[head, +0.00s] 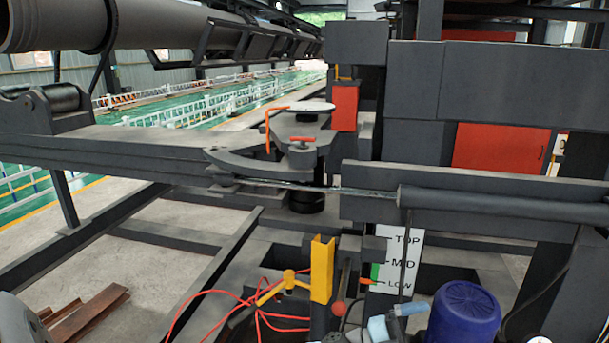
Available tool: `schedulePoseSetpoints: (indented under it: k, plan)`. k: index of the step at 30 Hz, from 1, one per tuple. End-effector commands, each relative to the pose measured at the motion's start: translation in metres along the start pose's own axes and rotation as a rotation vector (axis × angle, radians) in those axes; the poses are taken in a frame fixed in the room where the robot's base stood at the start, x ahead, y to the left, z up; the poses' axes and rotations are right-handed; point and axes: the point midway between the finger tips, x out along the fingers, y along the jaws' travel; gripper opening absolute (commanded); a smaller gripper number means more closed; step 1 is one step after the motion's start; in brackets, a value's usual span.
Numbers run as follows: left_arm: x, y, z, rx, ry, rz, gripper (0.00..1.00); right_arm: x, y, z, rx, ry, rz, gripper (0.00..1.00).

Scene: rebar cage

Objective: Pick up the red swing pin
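A small red T-handled pin (301,141) stands upright in the dark swing bracket (262,163), near the middle of the head view. Its lower part is hidden in the bracket. A thin orange-red bent rod (267,132) stands just left of it, with its top bent to the right. I cannot tell for certain which of the two is the swing pin; the T-handled one sits at the bracket's joint.
A white round disc (304,107) and a red block (344,107) are close behind the pin. A long dark cylinder (500,204) lies right. Below are a yellow post (321,268), red cables (215,292), a TOP/MID/LOW sign (405,262) and a blue motor (464,314).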

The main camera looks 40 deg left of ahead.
Motion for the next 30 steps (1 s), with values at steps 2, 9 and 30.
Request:
schedulePoseSetpoints:
  k: [2,9,30]
  plan:
    - [0.02,-0.024,-0.008,0.13,0.12,0.085,0.98,0.001,0.0,0.0,0.0,0.001,-0.001,0.47]
    - [0.049,-0.076,-0.018,0.491,0.376,0.434,0.98,0.002,0.0,-0.002,0.0,0.005,-0.001,0.47]
    - [-0.04,-0.415,0.021,1.098,-0.269,1.622,0.98,0.003,0.0,0.002,0.0,0.003,-0.001,0.47]
